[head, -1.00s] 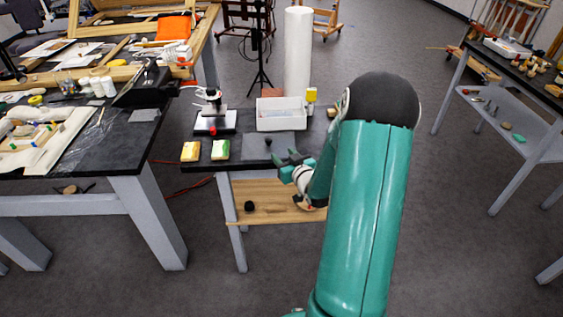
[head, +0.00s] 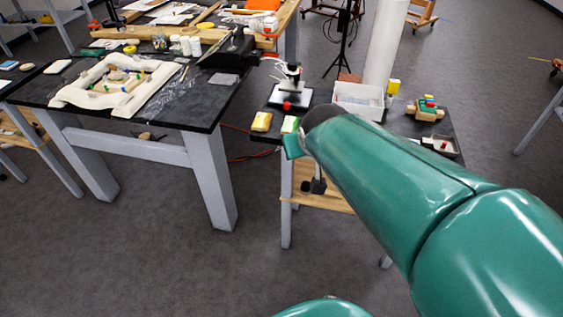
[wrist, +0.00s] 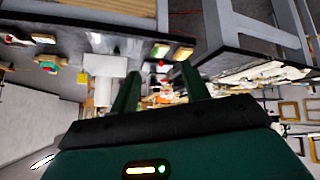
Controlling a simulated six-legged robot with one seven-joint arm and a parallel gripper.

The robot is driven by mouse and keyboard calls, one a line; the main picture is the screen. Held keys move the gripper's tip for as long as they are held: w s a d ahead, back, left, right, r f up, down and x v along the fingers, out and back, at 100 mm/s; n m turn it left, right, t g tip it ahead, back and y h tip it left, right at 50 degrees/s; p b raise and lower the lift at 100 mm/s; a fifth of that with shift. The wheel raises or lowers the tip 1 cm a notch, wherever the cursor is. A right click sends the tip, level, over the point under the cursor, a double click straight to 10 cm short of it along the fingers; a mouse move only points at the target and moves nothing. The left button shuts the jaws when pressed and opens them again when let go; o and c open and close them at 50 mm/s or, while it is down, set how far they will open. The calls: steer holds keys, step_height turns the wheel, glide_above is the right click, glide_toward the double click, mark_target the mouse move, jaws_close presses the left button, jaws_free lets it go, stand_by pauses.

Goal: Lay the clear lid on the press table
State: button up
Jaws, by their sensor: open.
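I cannot pick out the clear lid with certainty. A small pale, see-through-looking plate (head: 223,80) lies near the right edge of the large dark table (head: 205,112); it may be the lid. No table is plainly marked as the press table; a small dark table (head: 438,124) stands right of the large one. My gripper (wrist: 158,84) is open and looks empty in the wrist view, its two fingers pointing toward the tables, apart from them. In the head view my arm hides most of the gripper and the small table's front middle.
The small table bears a white tray (head: 346,107), a stand with a red knob (head: 292,75), a yellow block (head: 262,121) and a toy-like coloured object (head: 427,109). The large table holds a white frame-like piece (head: 75,94). A white column (head: 385,45) stands behind. Floor in front is clear.

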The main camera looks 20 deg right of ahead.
steer(key=s+a+r+g+y, duration=0.2)
steer(key=s+a, duration=0.5)
steer(key=s, duration=0.5)
steer(key=shift+a+n, duration=0.4)
